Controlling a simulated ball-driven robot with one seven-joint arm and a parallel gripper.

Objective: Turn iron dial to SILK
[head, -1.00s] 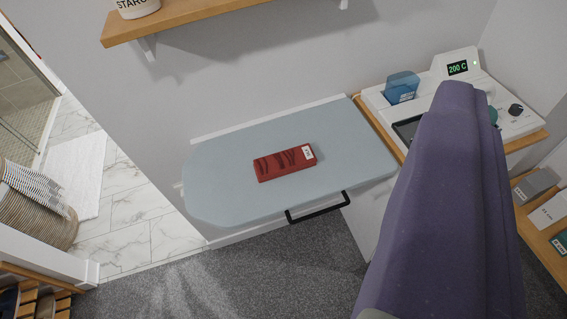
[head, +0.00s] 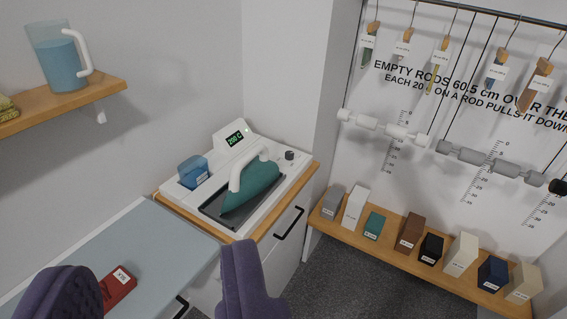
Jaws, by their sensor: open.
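The iron station (head: 276,177) is a white unit on a wood-topped cabinet in the middle of the head view. A small dark dial (head: 290,155) sits at its back right; its marks are too small to read. A lit display (head: 235,139) beside it reads 200 C in green. The teal iron (head: 250,192) with a white handle rests on the station's dark plate. My gripper (head: 154,257) shows as two purple fingers at the bottom edge, wide apart and empty. It is in front of the station, clear of the dial.
A blue tank (head: 194,171) stands at the station's left. A pale ironing board (head: 155,240) carries a red packet (head: 118,287). A shelf (head: 100,92) with a jug (head: 60,65) juts out upper left. Hanging rods (head: 385,127) and a shelf of boxes (head: 400,258) are right.

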